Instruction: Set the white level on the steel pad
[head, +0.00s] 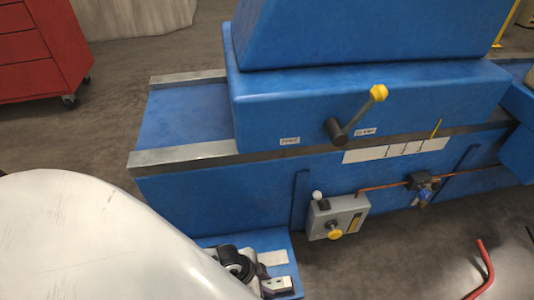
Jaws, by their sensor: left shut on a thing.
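My left gripper (268,284) is at the bottom of the head view, low over a blue ledge at the foot of the blue machine. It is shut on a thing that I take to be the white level. That thing is mostly hidden, and I cannot make out its outline. A small pale plate, seemingly the steel pad (273,258), shows on the ledge just beyond the gripper. I cannot tell whether the held thing touches it. My right gripper is not in view.
The blue machine (200,110) with steel rails fills the middle. A yellow-knobbed crank (356,116) and a grey control box (338,217) stick out from it. A red cabinet (38,50) stands far left. A red bent bar (484,272) is at lower right. The lower left is blocked.

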